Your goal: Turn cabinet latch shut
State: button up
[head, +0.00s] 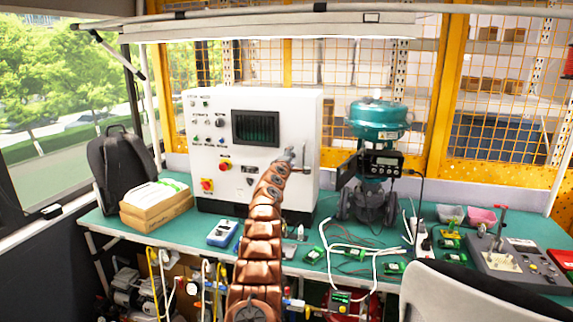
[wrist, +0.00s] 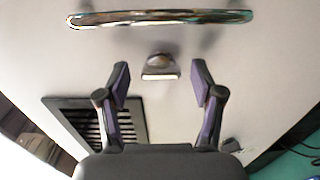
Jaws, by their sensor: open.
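The white cabinet (head: 218,120) stands on the green bench, with a dark screen and several buttons on its front. My arm reaches up to the right part of that front, and my gripper (head: 290,156) is small there, close to a thin upright handle (head: 304,156). In the wrist view a small silver latch (wrist: 160,68) sits on the pale cabinet face. My gripper (wrist: 160,72) is open, with one dark finger on each side of the latch and a clear gap to both. I cannot tell how far the fingertips are from the face. The latch is not distinguishable in the head view.
The long handle (wrist: 160,17) lies beyond the latch in the wrist view, and a dark slatted panel (wrist: 88,118) lies left of the fingers. A teal-topped valve device (head: 378,120) stands right of the cabinet. Circuit boards and cables cover the bench (head: 190,228) to the right.

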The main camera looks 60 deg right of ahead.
jog(key=v, duration=0.7)
dwell(0.9)
dwell(0.6)
